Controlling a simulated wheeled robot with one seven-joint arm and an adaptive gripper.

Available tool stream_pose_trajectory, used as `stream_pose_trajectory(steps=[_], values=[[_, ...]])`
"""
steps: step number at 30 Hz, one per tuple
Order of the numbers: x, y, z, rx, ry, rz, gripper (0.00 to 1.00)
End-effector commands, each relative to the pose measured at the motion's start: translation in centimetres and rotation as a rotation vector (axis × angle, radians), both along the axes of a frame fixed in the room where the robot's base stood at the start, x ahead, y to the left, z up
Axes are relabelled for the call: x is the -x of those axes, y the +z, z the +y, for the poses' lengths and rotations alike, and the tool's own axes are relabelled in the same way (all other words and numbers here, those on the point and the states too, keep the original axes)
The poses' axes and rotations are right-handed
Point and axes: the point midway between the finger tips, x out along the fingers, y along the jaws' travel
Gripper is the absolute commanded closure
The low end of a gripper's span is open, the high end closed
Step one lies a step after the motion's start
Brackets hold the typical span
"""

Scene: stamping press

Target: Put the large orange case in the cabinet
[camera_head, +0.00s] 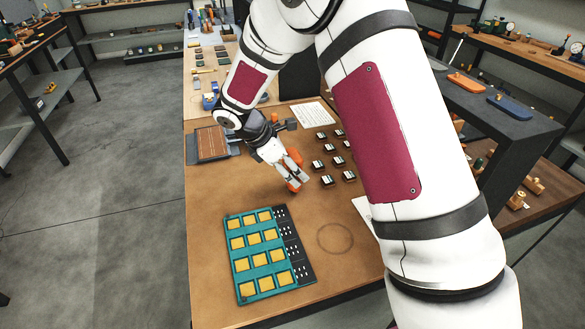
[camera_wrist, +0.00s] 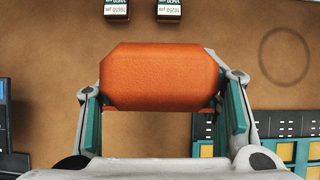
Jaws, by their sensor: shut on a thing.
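The large orange case (camera_wrist: 160,80) is between the two fingers of my gripper (camera_wrist: 163,105) in the wrist view. It is a block with cut corners, and it shows small behind the fingers in the head view (camera_head: 294,168). My gripper (camera_head: 292,178) is shut on it above the brown table, left of several small black-and-white blocks. How high the case is above the table I cannot tell. I cannot make out the cabinet for certain in either view.
A teal tray (camera_head: 247,246) with yellow squares lies at the table's front. Several small black blocks (camera_head: 327,180) stand right of my gripper. A dark shelf unit (camera_head: 500,120) with orange and blue items on top is at the right.

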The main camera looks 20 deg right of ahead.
Motion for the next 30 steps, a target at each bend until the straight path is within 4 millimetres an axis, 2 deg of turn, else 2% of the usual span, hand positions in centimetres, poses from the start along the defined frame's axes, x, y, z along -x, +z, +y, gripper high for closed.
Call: stream_pose_trajectory(steps=[11, 12, 15, 25, 30], values=[[0.0, -0.6, 0.0, 0.001, 0.001, -0.001, 0.70], [0.0, -0.7, 0.0, 0.001, 0.001, -0.001, 0.40], [0.0, -0.6, 0.0, 0.000, 0.001, -0.001, 0.22], [0.0, -0.5, 0.0, 0.000, 0.000, -0.002, 0.22], [-0.1, 0.9, 0.9, -0.001, 0.002, -0.006, 0.22]])
